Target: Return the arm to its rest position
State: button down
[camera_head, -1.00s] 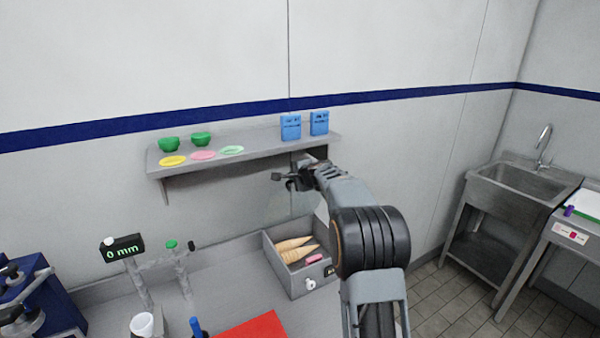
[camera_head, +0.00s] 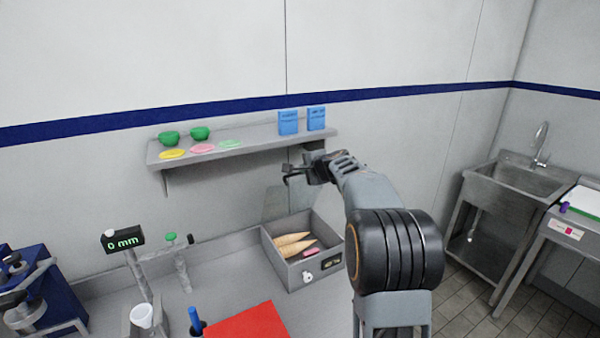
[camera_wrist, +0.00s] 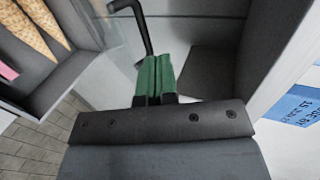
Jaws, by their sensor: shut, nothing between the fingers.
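My gripper (camera_head: 287,174) is at the end of my raised arm, in front of the wall and just below the shelf's right part in the head view. In the wrist view its two green finger pads (camera_wrist: 155,75) are together with nothing between them. Below it in the head view is an open grey box (camera_head: 290,281) on the counter. The box holds tan cones (camera_head: 292,246) and a small pink item (camera_head: 310,251). The cones also show at the upper left of the wrist view (camera_wrist: 32,28). My gripper is apart from the box.
A wall shelf (camera_head: 240,150) holds green bowls (camera_head: 169,138), coloured discs (camera_head: 203,148) and blue cartons (camera_head: 288,122). A display stand (camera_head: 123,240), a white cup (camera_head: 141,316) and a red mat (camera_head: 250,325) are on the counter. A sink (camera_head: 515,180) stands at the right.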

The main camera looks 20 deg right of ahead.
jog(key=s+a+f+n+g+y, duration=0.1)
jog(key=s+a+f+n+g, duration=0.25)
jog(key=s+f, duration=0.2)
jog(key=s+a+f+n+g, duration=0.3)
jog(key=s+f+n, duration=0.1)
jog(key=s, duration=0.3)
jog(key=s+a+f+n+g+h, duration=0.1)
jog(key=s+a+n, duration=0.3)
jog(key=s, duration=0.8)
jog(key=s+a+f+n+g+h, duration=0.1)
jog(key=s+a+n, duration=0.3)
jog(key=s, duration=0.8)
jog(key=shift+n+h, duration=0.3)
jog(key=shift+n, duration=0.25)
jog(key=shift+s, duration=0.1)
